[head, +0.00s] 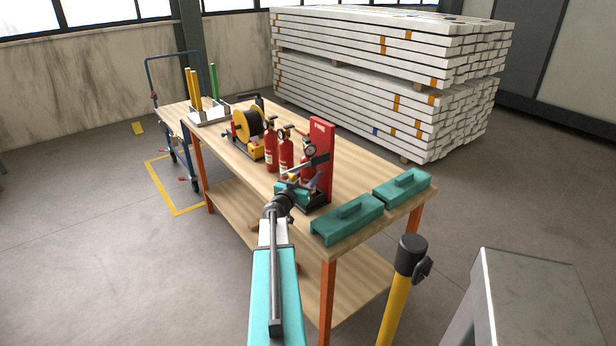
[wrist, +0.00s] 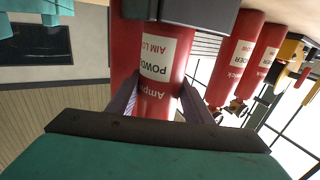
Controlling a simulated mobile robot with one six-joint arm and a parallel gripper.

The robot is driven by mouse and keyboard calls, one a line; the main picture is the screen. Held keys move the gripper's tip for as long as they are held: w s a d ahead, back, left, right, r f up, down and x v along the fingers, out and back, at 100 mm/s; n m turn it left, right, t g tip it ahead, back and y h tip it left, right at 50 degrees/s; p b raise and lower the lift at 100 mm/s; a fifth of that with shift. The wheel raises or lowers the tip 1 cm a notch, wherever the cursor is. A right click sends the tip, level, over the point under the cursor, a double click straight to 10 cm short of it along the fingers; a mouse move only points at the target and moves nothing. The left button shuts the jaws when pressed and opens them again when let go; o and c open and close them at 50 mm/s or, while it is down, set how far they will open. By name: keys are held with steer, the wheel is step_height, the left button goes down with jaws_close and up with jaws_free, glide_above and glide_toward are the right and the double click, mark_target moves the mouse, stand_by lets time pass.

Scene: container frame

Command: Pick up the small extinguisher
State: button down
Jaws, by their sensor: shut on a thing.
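A red extinguisher with a white "POWDER" label (wrist: 152,58) stands against a red upright panel (head: 321,135) on a dark base at the near part of the workbench. In the head view my arm partly hides this extinguisher. My gripper (wrist: 158,100) is shut on its body, one finger on each side; the wrist picture shows it upside down. In the head view my gripper (head: 301,182) is in front of the panel. Two more red extinguishers (head: 270,152) (head: 286,153) stand together to the left, and both show at the right of the wrist view (wrist: 235,60).
The wooden workbench (head: 355,155) also holds two teal boxes (head: 347,220) (head: 402,187) at its near end, a yellow-black reel (head: 247,125) and a rack of coloured rods (head: 208,115). A yellow post (head: 395,305) stands near the front corner. Stacked white beams (head: 370,95) lie behind.

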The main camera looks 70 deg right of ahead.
mark_target(305, 172)
steer(key=shift+r, duration=0.25)
steer(key=shift+r+p, duration=1.35)
steer(key=shift+p, duration=0.2)
steer(key=shift+f+b, duration=0.2)
steer(key=shift+b, duration=0.15)
steer(key=shift+a+b, duration=0.15)
steer(key=shift+b, duration=0.25)
steer(key=shift+w+a+f+h+b, duration=0.15)
steer(key=shift+h+b, duration=0.15)
steer(key=shift+b, duration=0.5)
